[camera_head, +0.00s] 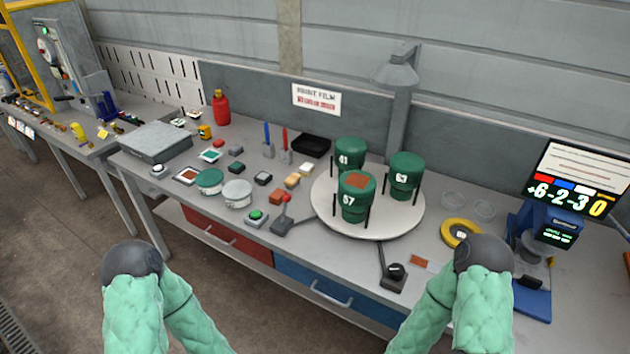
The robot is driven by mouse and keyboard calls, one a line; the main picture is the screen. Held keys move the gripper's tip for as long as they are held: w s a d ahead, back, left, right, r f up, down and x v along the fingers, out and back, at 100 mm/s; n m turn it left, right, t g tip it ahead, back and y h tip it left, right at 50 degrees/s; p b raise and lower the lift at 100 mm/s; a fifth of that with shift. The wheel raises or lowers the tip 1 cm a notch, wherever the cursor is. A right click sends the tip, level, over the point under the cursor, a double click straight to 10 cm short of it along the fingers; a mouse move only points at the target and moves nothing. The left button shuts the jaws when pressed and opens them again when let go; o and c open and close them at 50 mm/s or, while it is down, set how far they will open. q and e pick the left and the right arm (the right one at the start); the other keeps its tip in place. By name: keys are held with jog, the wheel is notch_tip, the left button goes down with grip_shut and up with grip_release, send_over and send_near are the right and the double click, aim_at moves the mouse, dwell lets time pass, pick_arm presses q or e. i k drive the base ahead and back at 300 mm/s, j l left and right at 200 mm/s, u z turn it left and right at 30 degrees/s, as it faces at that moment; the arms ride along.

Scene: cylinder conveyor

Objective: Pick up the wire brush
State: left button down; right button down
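I cannot single out the wire brush with certainty. Any of these is too small to identify as a brush. Three green cylinders stand on the turntable: 41 (350,153), 63 (404,178) and 57 (355,202), which has a brown patch on top. My two green-sleeved arms show at the bottom with dark rounded joints at their tops. Neither gripper is visible.
A red bottle (221,108) stands back left. A yellow ring (460,233) and a display (575,185) are at right. Levers stand near the front edge.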

aim_at(293, 181)
jog(key=j+z, duration=0.15)
jog(key=z, duration=0.3)
jog(key=i+j+z, duration=0.1)
jog(key=z, duration=0.35)
jog(key=j+z, duration=0.3)
jog(key=z, duration=0.15)
jog(key=j+z, duration=0.2)
jog(key=z, duration=0.25)
jog(key=j+z, duration=0.15)
jog(key=z, duration=0.3)
jog(key=k+j+z, duration=0.35)
jog(key=j, duration=0.4)
jog(key=k+j+z, duration=0.35)
jog(key=k+j, duration=0.2)
jog(key=k+j+z, duration=0.35)
jog(key=k+j, duration=0.25)
